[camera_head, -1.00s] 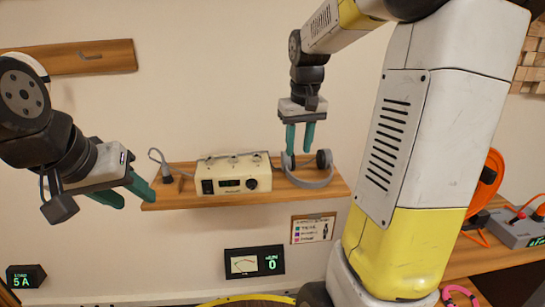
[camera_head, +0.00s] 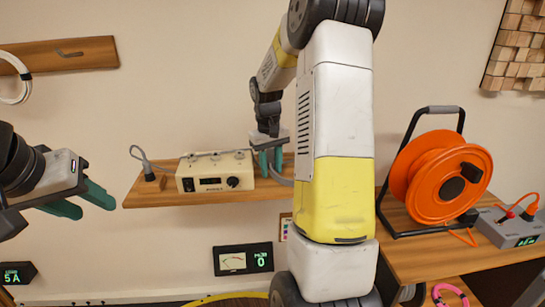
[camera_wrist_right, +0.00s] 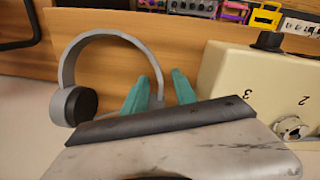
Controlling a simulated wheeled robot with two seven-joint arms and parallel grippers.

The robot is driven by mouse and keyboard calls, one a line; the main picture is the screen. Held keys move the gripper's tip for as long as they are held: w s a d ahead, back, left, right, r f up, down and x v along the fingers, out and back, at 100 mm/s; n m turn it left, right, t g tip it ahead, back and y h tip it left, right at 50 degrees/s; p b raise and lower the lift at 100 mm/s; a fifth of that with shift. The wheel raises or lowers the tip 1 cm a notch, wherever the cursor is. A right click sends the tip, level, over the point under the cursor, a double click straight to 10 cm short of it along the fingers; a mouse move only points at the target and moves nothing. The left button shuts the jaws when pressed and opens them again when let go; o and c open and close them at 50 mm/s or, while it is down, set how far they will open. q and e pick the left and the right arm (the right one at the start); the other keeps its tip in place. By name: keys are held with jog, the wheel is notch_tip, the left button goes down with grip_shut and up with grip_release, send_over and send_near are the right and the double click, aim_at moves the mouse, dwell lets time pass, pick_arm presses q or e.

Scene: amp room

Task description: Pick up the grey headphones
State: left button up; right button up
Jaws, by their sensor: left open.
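The grey headphones (camera_wrist_right: 112,38) show in the right wrist view as a curved band with a dark-padded ear cup (camera_wrist_right: 76,106) at left. In the head view only a bit of the grey band (camera_head: 281,180) shows on the wall shelf; my right arm hides the rest. My right gripper (camera_head: 271,162) points down at the headphones, its teal fingers (camera_wrist_right: 161,80) apart. The band's right end runs down between them; the second ear cup is hidden, and I cannot tell whether the fingers grip it. My left gripper (camera_head: 94,202) is open and empty, left of the shelf.
A cream amplifier box (camera_head: 214,172) stands on the wooden shelf (camera_head: 150,196), close beside my right gripper. A cable plug (camera_head: 148,172) is at the shelf's left end. An orange cable reel (camera_head: 440,177) and a grey power box (camera_head: 508,228) stand on the right bench (camera_head: 420,262).

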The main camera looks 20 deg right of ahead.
jog(key=shift+f, duration=0.45)
jog(key=shift+c, duration=0.4)
grip_shut()
dwell(0.8)
